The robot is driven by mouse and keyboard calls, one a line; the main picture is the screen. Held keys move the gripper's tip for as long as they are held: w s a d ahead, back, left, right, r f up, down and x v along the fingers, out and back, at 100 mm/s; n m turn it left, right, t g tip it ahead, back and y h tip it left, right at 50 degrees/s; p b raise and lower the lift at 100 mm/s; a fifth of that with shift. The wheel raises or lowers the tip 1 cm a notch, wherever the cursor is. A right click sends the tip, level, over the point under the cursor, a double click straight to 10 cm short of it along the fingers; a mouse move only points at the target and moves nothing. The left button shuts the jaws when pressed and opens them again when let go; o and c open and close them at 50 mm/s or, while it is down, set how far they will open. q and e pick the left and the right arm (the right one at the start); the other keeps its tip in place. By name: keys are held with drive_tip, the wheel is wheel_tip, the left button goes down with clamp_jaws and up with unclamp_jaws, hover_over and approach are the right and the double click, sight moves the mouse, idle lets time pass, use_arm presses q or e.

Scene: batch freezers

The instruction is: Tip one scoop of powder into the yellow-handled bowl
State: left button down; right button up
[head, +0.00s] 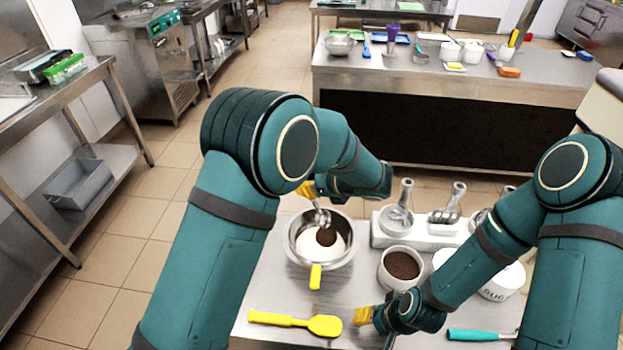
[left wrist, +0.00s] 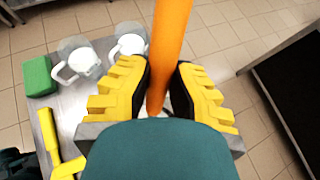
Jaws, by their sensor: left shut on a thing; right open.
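The steel bowl (head: 293,246) with the yellow handle (head: 315,277) stands on the steel table, with white material inside. My left gripper (head: 308,190) is above its far rim. In the left wrist view its yellow fingers (left wrist: 160,95) are shut on an orange handle (left wrist: 170,40). Below the gripper, a metal part of the held scoop (head: 322,216) reaches over the bowl. A round brown patch of powder (head: 326,237) shows there; I cannot tell whether it is in the scoop or the bowl. A white pot of brown powder (head: 403,265) stands right of the bowl. My right gripper (head: 378,316) is open and empty, low over the table.
A white rack (head: 382,236) with metal scoops stands behind the pot. A white jar (head: 505,283) stands at the right. A yellow spatula (head: 300,322) and a teal-handled tool (head: 480,335) lie in front. The left wrist view shows a green block (left wrist: 38,76) and two jugs.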

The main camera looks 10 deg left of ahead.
use_arm(q)
drive_tip(key=w+a+f+g+h+p, duration=0.3)
drive_tip(key=a+f+g+h+p, duration=0.2)
drive_tip(key=h, duration=0.4)
drive_tip(key=shift+a+f+p, duration=0.2)
drive_tip(key=shift+a+p, duration=0.25)
drive_tip(key=shift+p, duration=0.8)
drive_tip(key=shift+w, duration=0.1)
